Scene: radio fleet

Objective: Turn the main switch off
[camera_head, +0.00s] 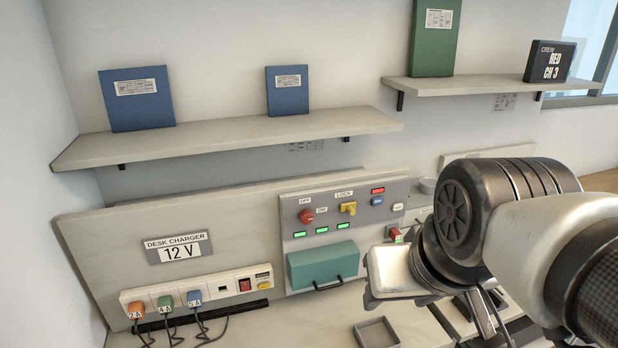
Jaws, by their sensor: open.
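A grey control panel (372,222) stands against the back wall. It carries a red knob (306,216) with OFF printed above it and ON to its right; this looks like the main switch. Which way the knob points is too small to tell. Several small green lamps (322,230) are lit below it. A yellow switch (348,208) marked LOCK sits to its right. My gripper (485,315) is low at the right, partly hidden by my arm, open and well apart from the red knob.
A teal box (322,266) with a dark handle juts out below the panel. A power strip (215,286) with coloured plugs and a red rocker (244,285) lies to the left. A shelf (230,138) overhangs the panel. A grey tray (376,334) sits on the desk.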

